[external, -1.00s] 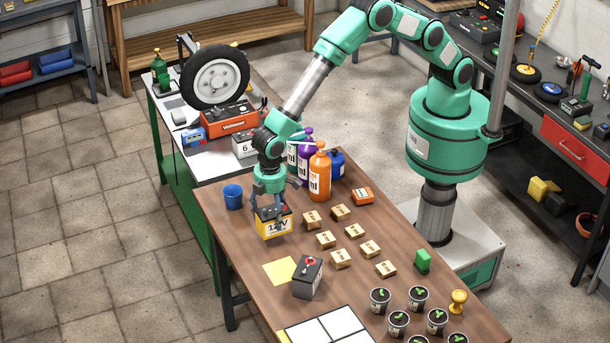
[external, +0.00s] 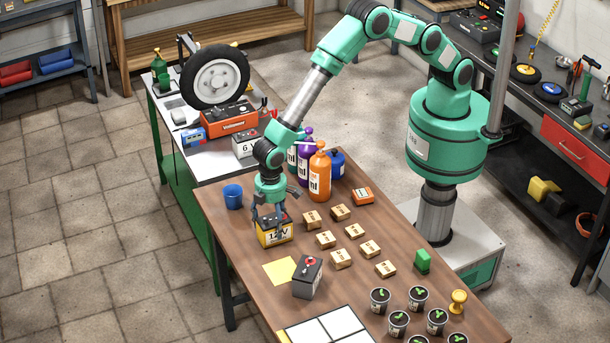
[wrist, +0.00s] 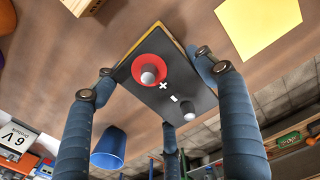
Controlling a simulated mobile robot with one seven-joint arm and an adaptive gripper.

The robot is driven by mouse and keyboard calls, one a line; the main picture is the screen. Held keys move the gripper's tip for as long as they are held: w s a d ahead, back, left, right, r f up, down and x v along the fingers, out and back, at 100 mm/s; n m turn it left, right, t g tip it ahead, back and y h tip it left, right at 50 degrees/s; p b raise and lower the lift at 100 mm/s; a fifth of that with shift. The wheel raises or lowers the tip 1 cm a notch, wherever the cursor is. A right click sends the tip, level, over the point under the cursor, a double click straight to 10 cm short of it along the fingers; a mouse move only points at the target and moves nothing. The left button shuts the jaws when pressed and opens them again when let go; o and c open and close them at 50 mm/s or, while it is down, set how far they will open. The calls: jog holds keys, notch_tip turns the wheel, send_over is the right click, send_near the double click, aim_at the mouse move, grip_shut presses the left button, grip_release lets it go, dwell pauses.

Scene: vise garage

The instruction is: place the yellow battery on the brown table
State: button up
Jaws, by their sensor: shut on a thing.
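The yellow battery (external: 275,234), marked 12V with a dark top, is at the brown table (external: 237,225), near its left edge. My gripper (external: 271,219) is above it with its fingers shut around its sides. In the wrist view the battery's dark top (wrist: 167,88) shows a red-ringed terminal and plus and minus marks, with my gripper's fingers (wrist: 160,85) around it. The battery looks upright and at or very near the tabletop; I cannot tell whether its underside touches.
A yellow square (external: 280,271) and a grey battery (external: 308,277) lie in front. Several small cardboard boxes (external: 326,239) are to the right. A blue cup (external: 233,197) stands behind left. Orange (external: 319,172) and purple bottles stand behind right.

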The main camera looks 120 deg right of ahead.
aim_at(272, 216)
jog(key=shift+w+r, duration=0.1)
jog(key=o, duration=1.9)
jog(key=shift+o, duration=0.2)
notch_tip(272, 216, up, 12)
jog(key=shift+f+p, duration=0.1)
jog(key=shift+p, duration=0.55)
